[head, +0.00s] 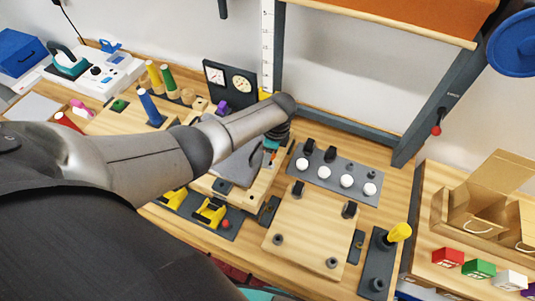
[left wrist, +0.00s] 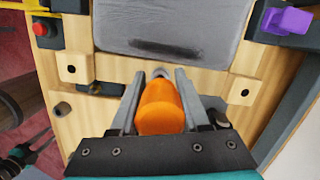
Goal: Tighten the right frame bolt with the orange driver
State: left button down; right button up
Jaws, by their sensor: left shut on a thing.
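My left gripper (head: 272,146) reaches over the right end of the wooden frame (head: 262,186) with the grey panel (head: 238,166). In the left wrist view, its fingers (left wrist: 160,103) are shut on the orange driver (left wrist: 162,108), whose rounded handle sits between them. Only a sliver of orange shows in the head view. The driver's tip is hidden, and I cannot tell whether it touches a bolt. No right frame bolt can be made out. What looks like part of my right gripper (left wrist: 28,150) shows at the lower left of the wrist view; its opening is unclear.
A wooden board (head: 308,228) with dark posts lies right of the frame. A grey plate (head: 333,174) with white knobs is behind it. A yellow-handled tool (head: 400,232) stands in a dark holder (head: 377,268). Yellow clamps (head: 210,212) sit in front; a gauge panel (head: 232,82) stands behind.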

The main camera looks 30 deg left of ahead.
pick_arm(q)
jog(key=m, duration=0.3)
jog(key=m+t, duration=0.1)
jog(key=m, duration=0.1)
jog(key=shift+w, duration=0.25)
jog(key=shift+r, duration=3.4)
